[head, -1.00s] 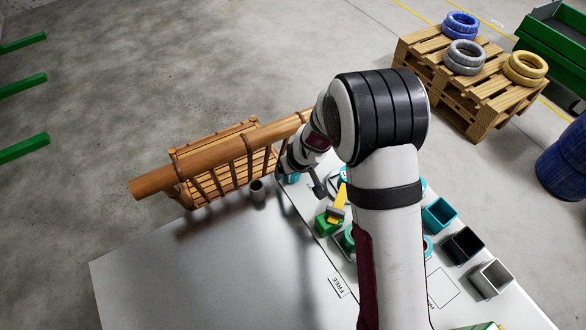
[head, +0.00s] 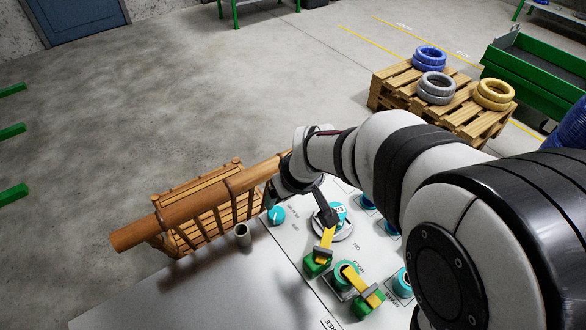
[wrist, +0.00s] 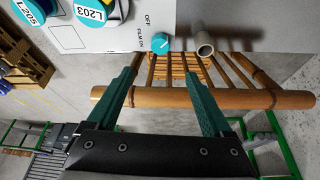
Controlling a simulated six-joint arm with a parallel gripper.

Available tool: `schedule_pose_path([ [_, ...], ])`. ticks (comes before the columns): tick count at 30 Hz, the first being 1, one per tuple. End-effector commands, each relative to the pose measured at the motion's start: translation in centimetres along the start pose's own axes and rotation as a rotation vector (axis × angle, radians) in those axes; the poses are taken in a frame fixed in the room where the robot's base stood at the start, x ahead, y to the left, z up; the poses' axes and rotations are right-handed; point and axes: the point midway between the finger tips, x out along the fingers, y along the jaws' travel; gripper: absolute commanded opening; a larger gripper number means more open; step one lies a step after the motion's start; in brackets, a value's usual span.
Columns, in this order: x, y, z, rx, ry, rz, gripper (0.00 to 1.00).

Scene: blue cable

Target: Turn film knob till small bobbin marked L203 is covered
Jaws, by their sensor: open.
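The film knob (head: 277,215) is a small teal knob with a white pointer, on the white panel's far left corner beside the FILM ON/OFF lettering. In the wrist view the knob (wrist: 160,43) shows beyond and between my fingertips, apart from them.
A bamboo railing (head: 205,208) runs close behind the knob, under my gripper. A short grey tube (head: 243,236) stands left of the knob. Yellow levers with green blocks (head: 317,263) stand nearer on the panel. The grey tabletop (head: 190,295) at left is clear.

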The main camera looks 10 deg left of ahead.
Motion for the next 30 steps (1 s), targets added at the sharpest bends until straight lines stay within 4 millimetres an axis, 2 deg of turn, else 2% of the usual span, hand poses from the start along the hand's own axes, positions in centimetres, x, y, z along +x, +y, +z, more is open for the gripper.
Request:
schedule_pose_path([
  [10,0.0,0.4,-0.1,-0.039,-0.014,-0.010,0.85],
  [15,1.0,3.1,-1.2,-0.402,-0.080,-0.148,0.85],
  [18,1.2,4.4,-1.9,-0.625,-0.059,-0.255,0.85],
  [23,1.2,5.2,-2.6,-0.815,-0.005,-0.342,0.85],
  [26,2.3,4.8,-2.4,-0.834,0.000,-0.352,0.85],
  [30,5.8,3.6,-1.8,-0.835,-0.003,-0.353,0.85],
])
